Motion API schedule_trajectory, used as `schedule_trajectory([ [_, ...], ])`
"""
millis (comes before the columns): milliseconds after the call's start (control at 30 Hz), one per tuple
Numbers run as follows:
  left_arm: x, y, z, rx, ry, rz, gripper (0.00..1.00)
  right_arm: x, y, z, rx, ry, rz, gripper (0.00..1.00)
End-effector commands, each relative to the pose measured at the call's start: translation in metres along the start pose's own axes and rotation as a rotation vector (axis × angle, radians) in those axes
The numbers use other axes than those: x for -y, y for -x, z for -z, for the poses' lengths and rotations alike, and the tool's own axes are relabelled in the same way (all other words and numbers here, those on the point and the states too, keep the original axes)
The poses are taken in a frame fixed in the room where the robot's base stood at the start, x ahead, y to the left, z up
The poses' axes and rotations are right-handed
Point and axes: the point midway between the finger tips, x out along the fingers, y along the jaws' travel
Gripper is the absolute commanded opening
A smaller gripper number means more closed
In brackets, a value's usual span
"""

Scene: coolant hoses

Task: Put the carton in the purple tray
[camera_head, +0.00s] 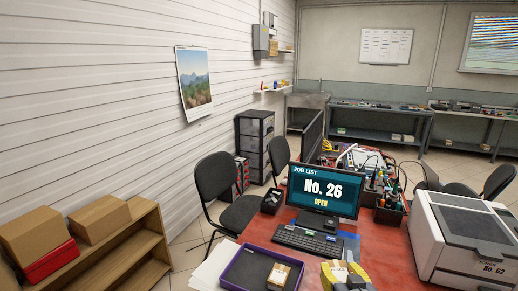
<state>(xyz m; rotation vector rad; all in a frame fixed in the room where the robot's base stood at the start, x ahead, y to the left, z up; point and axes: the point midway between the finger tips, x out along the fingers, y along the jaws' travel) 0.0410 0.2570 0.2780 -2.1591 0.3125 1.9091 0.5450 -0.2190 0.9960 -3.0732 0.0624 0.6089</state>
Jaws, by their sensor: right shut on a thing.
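The purple tray (231,276) lies on the red table at the bottom edge, its near part cut off. A small brown carton (279,274) with a pale label is inside its right part. My right gripper (352,284) shows only partly at the bottom edge, right of the tray. It is shut on another brown carton with a white label (336,271), with yellow showing around it. Whether this carton touches the table is hidden. My left gripper is not in view.
A keyboard (307,242) and a monitor (325,191) stand behind the tray. A white printer (464,240) is at the right. White papers (212,268) lie left of the tray. A wooden shelf (125,262) with boxes stands at the left.

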Motion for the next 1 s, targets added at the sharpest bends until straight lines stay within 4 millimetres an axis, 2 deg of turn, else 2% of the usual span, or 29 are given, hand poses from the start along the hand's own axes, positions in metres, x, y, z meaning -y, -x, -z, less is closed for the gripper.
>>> schedule_trajectory([
  [100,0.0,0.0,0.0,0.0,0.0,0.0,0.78,0.012,0.006,0.016,-0.003,0.012,0.029,0.16],
  [300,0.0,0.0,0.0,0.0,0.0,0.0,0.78,0.017,0.007,0.026,0.001,0.018,0.039,0.16],
  [867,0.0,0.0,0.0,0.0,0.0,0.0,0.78,0.017,0.006,0.026,0.002,0.017,0.037,0.16],
  [1000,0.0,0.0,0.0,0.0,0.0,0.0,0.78,0.017,0.006,0.02,0.004,0.015,0.036,0.16],
])
